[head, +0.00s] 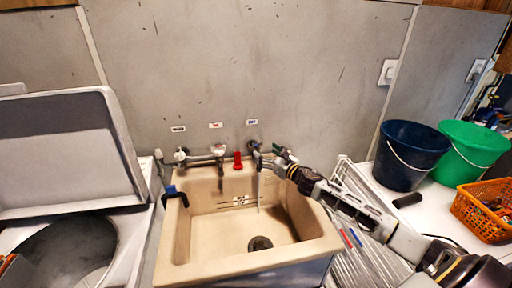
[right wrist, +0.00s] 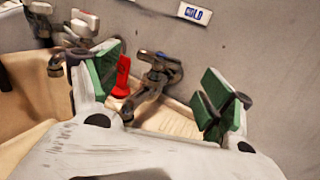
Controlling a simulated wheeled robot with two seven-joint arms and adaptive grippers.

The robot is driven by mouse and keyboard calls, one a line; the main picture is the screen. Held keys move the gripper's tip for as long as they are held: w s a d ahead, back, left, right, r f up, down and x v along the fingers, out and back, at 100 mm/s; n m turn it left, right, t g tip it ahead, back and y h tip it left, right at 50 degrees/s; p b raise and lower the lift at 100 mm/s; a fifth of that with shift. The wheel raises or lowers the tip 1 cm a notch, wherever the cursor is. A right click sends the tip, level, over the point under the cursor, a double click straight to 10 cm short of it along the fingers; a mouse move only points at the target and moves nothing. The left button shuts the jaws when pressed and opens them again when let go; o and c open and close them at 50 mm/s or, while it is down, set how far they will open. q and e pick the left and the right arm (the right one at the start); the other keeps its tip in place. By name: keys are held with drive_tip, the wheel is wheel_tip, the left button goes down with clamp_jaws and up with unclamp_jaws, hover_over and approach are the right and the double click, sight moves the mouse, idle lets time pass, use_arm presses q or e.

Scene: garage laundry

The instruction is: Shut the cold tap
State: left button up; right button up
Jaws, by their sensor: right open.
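The cold tap (head: 253,146) is on the wall above the right side of the beige sink (head: 178,240). In the right wrist view, the tap (right wrist: 156,75) has a dark metal body and handle below a label reading COLD (right wrist: 195,13). My right gripper (head: 271,156) is open at the tap. In the right wrist view, its green-padded fingers (right wrist: 160,88) stand apart with the tap between them in the picture; I cannot tell whether they touch it. A thin pale streak, perhaps water, drops below the tap in the head view. My left gripper is not in view.
A red object (head: 237,161) stands on the sink's back ledge beside the tap. Another tap with a pale handle (head: 218,150) is farther left. A dark bucket (head: 405,160), a green bucket (head: 468,150) and an orange basket (head: 482,212) are at right. An open-lidded washer (head: 65,145) is at left.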

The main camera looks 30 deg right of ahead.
sight(256, 145)
drive_tip(key=shift+p+x, duration=0.4)
drive_tip(key=shift+x, duration=2.35)
drive_tip(key=shift+w+a, duration=0.15)
drive_tip(key=shift+w, duration=0.5)
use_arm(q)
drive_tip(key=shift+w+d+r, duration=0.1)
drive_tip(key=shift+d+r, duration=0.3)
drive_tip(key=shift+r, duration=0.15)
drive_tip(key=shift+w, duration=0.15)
use_arm(e)
drive_tip(key=c, duration=1)
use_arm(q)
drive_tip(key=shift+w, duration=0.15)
use_arm(e)
drive_tip(key=shift+c, duration=0.2)
